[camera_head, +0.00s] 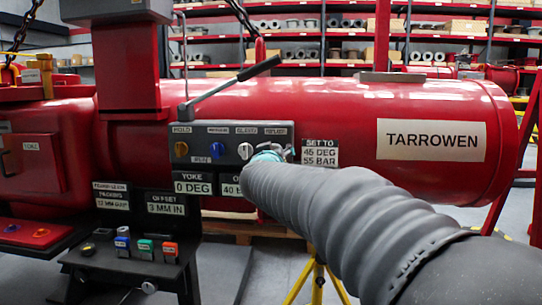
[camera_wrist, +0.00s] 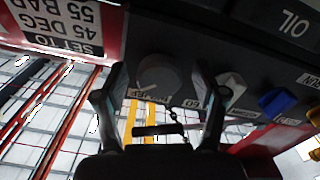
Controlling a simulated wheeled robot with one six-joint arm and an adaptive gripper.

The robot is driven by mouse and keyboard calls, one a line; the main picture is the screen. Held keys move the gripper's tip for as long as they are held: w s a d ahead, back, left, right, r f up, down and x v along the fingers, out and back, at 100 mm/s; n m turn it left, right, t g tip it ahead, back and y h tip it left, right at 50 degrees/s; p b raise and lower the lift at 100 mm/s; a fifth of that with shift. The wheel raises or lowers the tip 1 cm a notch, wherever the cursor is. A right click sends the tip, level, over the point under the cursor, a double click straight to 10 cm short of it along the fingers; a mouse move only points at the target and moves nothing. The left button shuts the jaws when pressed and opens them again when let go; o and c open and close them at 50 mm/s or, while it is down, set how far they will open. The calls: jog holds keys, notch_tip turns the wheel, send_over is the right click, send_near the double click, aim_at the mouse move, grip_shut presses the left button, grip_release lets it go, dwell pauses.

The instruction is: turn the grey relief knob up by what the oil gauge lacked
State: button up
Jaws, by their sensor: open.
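The grey relief knob (camera_wrist: 160,72) is round and sits on the dark panel (camera_wrist: 190,35) in the wrist view. My gripper (camera_wrist: 159,82) is open, with one finger on each side of the knob; I cannot tell whether either finger touches it. In the head view my gripper (camera_head: 270,152) is at the right end of the panel and hides the relief knob. The oil readout (camera_head: 229,189) shows 40, its right part hidden by my arm. A plate (camera_head: 320,152) reads SET TO 45 DEG, 55 BAR.
A grey lever (camera_head: 235,85) rises above the panel. A small bar on a chain (camera_wrist: 158,130) hangs near the fingers. The red TARROWEN cylinder (camera_head: 340,105) is behind.

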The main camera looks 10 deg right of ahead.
jog(key=shift+w+d, duration=0.15)
jog(key=shift+w, duration=0.2)
jog(key=shift+c, duration=0.3)
jog(key=c, duration=1.1)
